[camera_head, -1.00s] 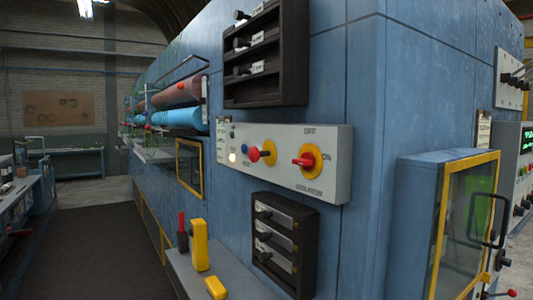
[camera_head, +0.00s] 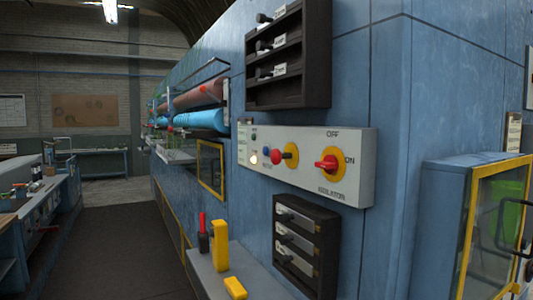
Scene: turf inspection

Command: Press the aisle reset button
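A light grey control panel (camera_head: 308,188) is fixed to the side of the blue machine. A small blue button (camera_head: 265,153) sits on its left half, with a small label below it that is too small to read surely. Just right of it a red mushroom knob (camera_head: 276,157) stands out in front of a yellow disc (camera_head: 292,155). A small pale lit lamp (camera_head: 253,158) is left of the blue button. A red isolator switch (camera_head: 327,165) on a yellow plate is further right, marked OFF, ON and ISOLATOR. My gripper is not in view.
Black racks with handles are above (camera_head: 289,95) and below (camera_head: 306,270) the panel. A grey ledge (camera_head: 205,270) holds yellow and red-black tools. A yellow-framed glass cabinet (camera_head: 490,225) juts out at right. A dark floor aisle (camera_head: 110,240) runs along the left, beside a workbench.

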